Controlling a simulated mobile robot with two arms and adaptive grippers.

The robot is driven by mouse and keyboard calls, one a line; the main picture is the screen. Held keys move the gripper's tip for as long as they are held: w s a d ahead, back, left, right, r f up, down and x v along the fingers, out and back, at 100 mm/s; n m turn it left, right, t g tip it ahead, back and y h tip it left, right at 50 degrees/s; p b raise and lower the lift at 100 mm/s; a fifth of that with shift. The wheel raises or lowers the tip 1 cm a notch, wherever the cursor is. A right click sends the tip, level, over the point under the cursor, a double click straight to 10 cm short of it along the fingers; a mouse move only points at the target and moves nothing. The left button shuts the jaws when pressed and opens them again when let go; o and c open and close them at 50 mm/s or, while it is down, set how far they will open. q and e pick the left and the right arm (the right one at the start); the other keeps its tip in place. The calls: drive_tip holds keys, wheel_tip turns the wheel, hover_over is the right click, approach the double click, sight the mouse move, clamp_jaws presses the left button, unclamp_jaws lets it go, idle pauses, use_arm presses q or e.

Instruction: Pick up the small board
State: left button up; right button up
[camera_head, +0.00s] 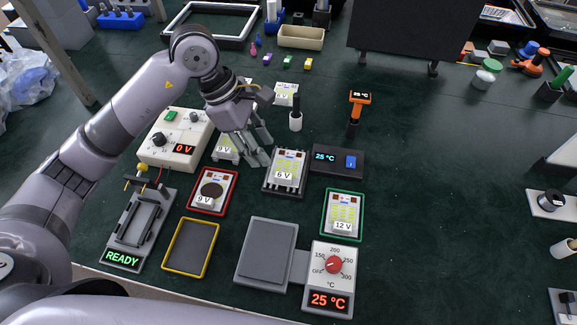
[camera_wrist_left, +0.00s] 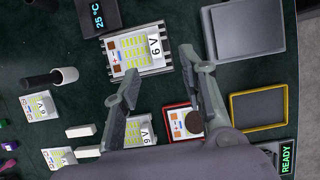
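Several small boards with yellow light patches and voltage labels lie on the table; I cannot tell which one the task means. One loose board (camera_head: 226,149) lies beside my left gripper (camera_head: 258,160), partly hidden by it. In the left wrist view this board (camera_wrist_left: 140,132), labelled 9 V, is partly behind a finger. My left gripper is open in that view (camera_wrist_left: 163,84), with nothing between its fingertips. A 6 V board (camera_head: 287,166) sits on a finned grey base just right of the gripper. Another loose board (camera_head: 286,95) lies farther back. My right gripper is not in view.
A 9 V board with a dark disc sits in a red-rimmed tray (camera_head: 198,210). A 12 V board sits in a green-rimmed tray (camera_head: 360,222). A yellow-rimmed tray (camera_head: 190,247) is empty. A hot plate (camera_head: 266,252) reads 25 °C. The table's right middle is clear.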

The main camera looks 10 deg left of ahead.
use_arm(q)
hover_over(283, 175)
drive_tip(key=a, duration=0.2)
drive_tip(key=f, duration=0.5)
drive_tip(key=shift+s+f+p, duration=0.2)
drive_tip(key=shift+s+p, duration=0.15)
drive_tip(key=shift+s, duration=0.05)
drive_tip(key=x, duration=0.1)
drive_tip(key=p+x, duration=0.1)
drive_tip(key=x, duration=0.3)
drive_tip(key=shift+w+a+f, duration=0.15)
drive_tip(key=shift+w+a, duration=0.05)
drive_tip(key=shift+w, duration=0.2)
clamp_jaws()
